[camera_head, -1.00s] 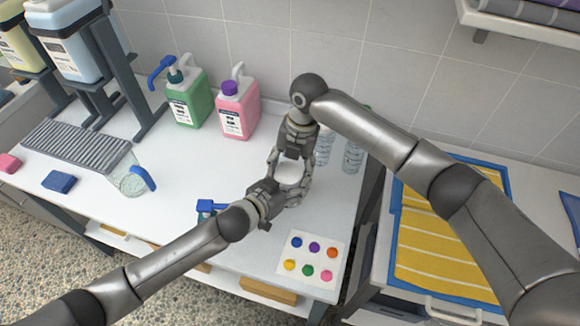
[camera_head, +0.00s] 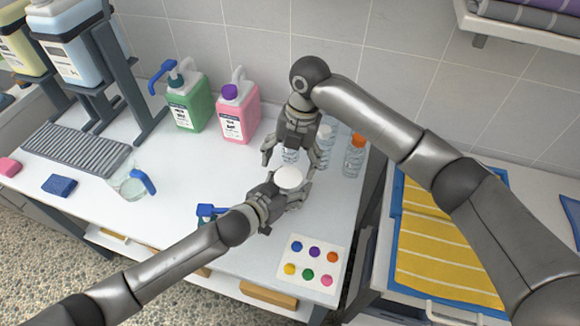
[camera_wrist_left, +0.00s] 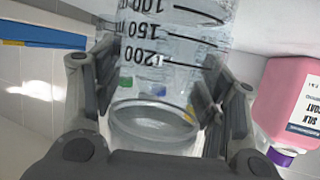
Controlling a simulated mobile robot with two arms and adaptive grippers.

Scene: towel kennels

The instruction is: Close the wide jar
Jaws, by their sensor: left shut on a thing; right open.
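The clear wide jar (camera_wrist_left: 165,85) with black volume marks stands between the fingers of my left gripper (camera_head: 291,192), which is shut on it. In the left wrist view the jar appears upside down, with a finger on each side. In the head view a round white lid (camera_head: 291,178) shows on top of the jar, looking level. Whether it is fully seated cannot be told. My right gripper (camera_head: 290,162) is open just above and behind the lid, pointing down, with its fingers apart and nothing held. The jar's lower part is hidden by my left gripper.
Clear bottles stand behind on the right, one with an orange cap (camera_head: 357,141). A pink jug (camera_head: 238,112) and a green jug (camera_head: 188,103) stand at the back. A color-dot card (camera_head: 312,262) lies in front. The counter to the left is mostly free.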

